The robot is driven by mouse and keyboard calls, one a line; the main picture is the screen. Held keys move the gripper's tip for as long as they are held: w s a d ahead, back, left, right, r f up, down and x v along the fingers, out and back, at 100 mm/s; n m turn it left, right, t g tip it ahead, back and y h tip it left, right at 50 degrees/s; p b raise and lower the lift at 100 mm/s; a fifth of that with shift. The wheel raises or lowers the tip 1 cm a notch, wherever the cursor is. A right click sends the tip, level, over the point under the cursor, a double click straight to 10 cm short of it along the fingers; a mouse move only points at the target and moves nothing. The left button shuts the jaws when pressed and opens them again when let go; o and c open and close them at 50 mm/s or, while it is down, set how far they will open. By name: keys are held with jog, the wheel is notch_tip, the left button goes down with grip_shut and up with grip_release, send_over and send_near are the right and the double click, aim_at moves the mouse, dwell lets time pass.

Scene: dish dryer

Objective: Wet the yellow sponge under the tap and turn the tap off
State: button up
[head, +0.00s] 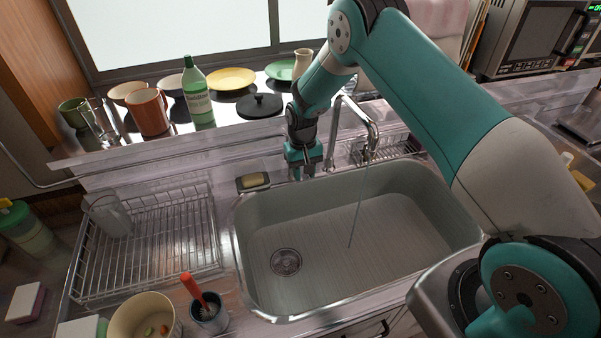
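The chrome tap (362,118) stands behind the sink (395,222), and a thin stream of water (358,208) runs from its spout into the basin. A pale yellow block (255,180) lies in a small dark dish at the sink's back left corner; I cannot tell whether it is the sponge or soap. Another small yellow thing (567,158) shows at the right, partly behind my arm. My gripper (304,175) points down at the sink's back rim, left of the tap and right of the dish. Its fingers look apart, with nothing visible between them.
A wire dish rack (150,245) with a glass stands left of the sink. A cup with a red-handled brush (208,318) and a cream bowl (145,318) are in front. Bottle (197,95), mugs and plates line the back shelf. The basin is empty apart from water.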

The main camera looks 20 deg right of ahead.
jog(key=shift+o, duration=0.7)
jog(key=shift+r, duration=0.25)
notch_tip(320, 180, up, 17)
jog(key=w+b, duration=0.2)
jog(key=b, duration=0.2)
jog(key=shift+s, duration=0.1)
